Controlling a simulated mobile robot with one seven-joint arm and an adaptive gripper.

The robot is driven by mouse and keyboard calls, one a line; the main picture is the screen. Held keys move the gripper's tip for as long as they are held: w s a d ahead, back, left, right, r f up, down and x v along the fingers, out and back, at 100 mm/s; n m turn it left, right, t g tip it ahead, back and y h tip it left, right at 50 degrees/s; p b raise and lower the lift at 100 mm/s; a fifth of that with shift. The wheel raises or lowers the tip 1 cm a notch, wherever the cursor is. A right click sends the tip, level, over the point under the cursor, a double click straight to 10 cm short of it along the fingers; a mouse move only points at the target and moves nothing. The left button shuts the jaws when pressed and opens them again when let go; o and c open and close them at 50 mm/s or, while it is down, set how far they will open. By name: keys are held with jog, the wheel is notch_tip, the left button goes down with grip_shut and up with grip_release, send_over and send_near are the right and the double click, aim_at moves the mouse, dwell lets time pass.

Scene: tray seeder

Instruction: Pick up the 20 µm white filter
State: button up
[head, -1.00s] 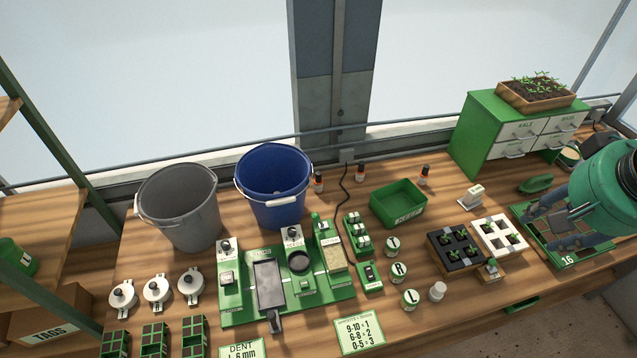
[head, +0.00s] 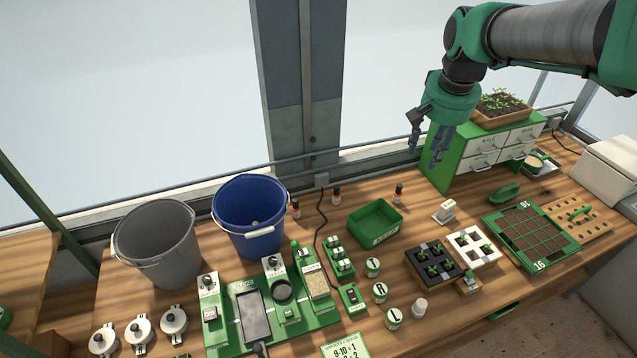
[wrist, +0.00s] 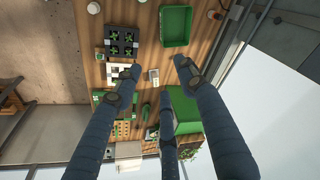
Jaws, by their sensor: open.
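No label reading 20 µm is legible, so I cannot tell for certain which thing is the white filter. A small white block-shaped item (head: 444,211) stands on the bench right of the green bin; it also shows in the wrist view (wrist: 153,76). Several white round pots with dark knobs (head: 139,330) stand at the lower left. My gripper (head: 425,157) is open and empty, pointing down, high above the back of the bench in front of the green cabinet. In the wrist view its spread fingers (wrist: 158,78) have nothing between them.
A green bin (head: 376,224), a black pot tray (head: 433,262) and a white one (head: 472,247) stand mid-bench. The green cabinet (head: 445,158) is behind. A grey bucket (head: 157,245) and a blue bucket (head: 250,215) stand left. A green seed tray (head: 529,238) lies right.

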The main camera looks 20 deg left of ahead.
jog(key=w+a+f+p, duration=0.1)
jog(key=w+a+f, duration=0.35)
jog(key=a, duration=0.45)
jog(key=n+g+h+p, duration=0.1)
jog(key=n+g+p, duration=0.1)
jog(key=g+p, duration=0.1)
send_over(295, 200)
notch_tip(295, 200, down, 24)
jog(key=shift+r, duration=0.15)
jog(key=shift+f, duration=4.3)
jog(key=shift+f, duration=0.15)
